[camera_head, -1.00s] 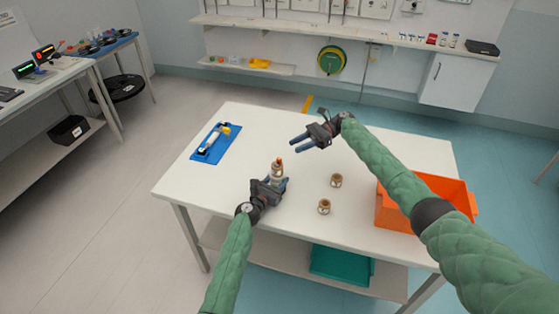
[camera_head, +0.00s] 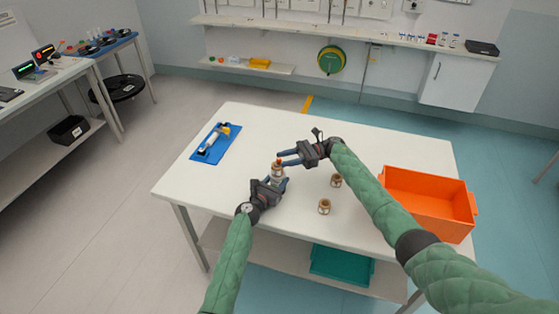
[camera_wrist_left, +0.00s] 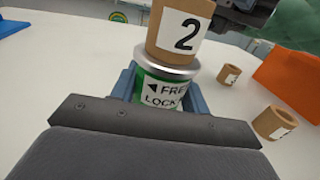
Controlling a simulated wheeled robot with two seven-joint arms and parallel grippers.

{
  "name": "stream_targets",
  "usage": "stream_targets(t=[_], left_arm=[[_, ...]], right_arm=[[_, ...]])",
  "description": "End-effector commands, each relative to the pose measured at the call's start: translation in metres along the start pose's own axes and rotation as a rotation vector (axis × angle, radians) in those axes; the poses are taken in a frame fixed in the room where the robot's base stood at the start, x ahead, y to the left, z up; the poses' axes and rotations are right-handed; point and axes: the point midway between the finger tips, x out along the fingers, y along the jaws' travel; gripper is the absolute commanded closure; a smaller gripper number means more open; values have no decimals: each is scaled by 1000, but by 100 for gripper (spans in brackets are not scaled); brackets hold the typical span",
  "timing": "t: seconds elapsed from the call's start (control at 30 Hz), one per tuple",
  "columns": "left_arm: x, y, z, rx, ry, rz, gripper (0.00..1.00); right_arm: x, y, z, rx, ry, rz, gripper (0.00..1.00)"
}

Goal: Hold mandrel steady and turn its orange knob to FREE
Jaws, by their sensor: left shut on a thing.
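The mandrel (camera_wrist_left: 160,94) stands upright on the white table, with a green-and-white label reading FREE and LOCK and a metal collar. A brown core marked 2 (camera_wrist_left: 180,34) sits on it; the core also shows in the head view (camera_head: 278,173). The orange knob (camera_head: 279,162) is at the top. My left gripper (camera_head: 276,183) is shut on the mandrel's lower body, with blue fingers on both sides. My right gripper (camera_head: 281,158) is open, its fingertips beside the knob from the right; I cannot tell whether they touch it. The knob is outside the left wrist view.
Two loose brown cores (camera_head: 336,181) (camera_head: 324,207) stand on the table (camera_head: 240,125) to the right. An orange crate (camera_head: 440,208) is at the right edge. A blue mat (camera_head: 204,155) with a device lies at the back left. A teal bin (camera_head: 340,264) is on the lower shelf.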

Motion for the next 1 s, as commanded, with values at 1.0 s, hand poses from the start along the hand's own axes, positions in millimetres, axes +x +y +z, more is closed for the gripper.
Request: stream_targets(t=[1.0], left_arm=[[0,0,-1,0,1,-1,84]], right_arm=[[27,0,0,1,2,-9,100]])
